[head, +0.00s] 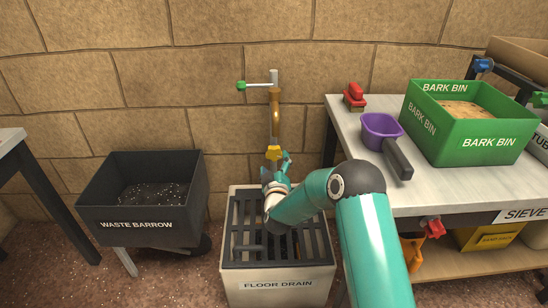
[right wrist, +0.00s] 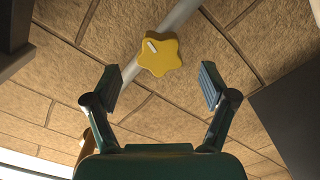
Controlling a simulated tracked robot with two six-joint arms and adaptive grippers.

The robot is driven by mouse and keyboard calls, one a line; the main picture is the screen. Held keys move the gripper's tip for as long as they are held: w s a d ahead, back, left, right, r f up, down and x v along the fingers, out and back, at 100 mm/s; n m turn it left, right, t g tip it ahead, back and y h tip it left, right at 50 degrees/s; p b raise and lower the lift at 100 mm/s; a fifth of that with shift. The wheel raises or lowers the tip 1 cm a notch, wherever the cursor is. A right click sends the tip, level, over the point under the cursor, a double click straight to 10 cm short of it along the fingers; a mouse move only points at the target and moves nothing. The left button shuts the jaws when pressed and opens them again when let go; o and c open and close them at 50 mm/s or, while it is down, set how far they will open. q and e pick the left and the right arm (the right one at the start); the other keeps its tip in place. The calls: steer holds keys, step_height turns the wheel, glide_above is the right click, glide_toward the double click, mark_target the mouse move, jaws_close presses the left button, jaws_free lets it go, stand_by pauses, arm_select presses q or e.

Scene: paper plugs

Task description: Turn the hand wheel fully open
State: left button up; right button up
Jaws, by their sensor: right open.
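The hand wheel is a yellow, star-shaped knob (right wrist: 158,57) with a pale mark on its upper left, on a grey pipe in the right wrist view. In the head view the yellow wheel (head: 273,153) shows low on the upright pipe, above the floor drain, partly hidden by my gripper. My right gripper (head: 281,164) is just in front of it. In the right wrist view my right gripper (right wrist: 160,84) is open and empty. The wheel appears beyond the fingertips, roughly midway between them, with no visible contact. My left gripper is not in view.
The brass pipe (head: 275,118) rises along the block wall to a green-handled tap (head: 241,86). A floor drain box (head: 278,284) stands below. A black waste barrow (head: 140,224) is at left. The bench (head: 345,112) at right holds a purple scoop (head: 381,131) and green bark bin (head: 488,142).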

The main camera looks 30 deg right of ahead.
mark_target(274, 155)
steer(key=shift+x, duration=1.95)
steer(key=c, duration=1.1)
steer(key=shift+c, duration=0.2)
steer(key=shift+r+n+p, duration=0.1)
steer(key=shift+n+p, duration=0.3)
steer(key=shift+n, duration=0.6)
steer(key=o, duration=1.1)
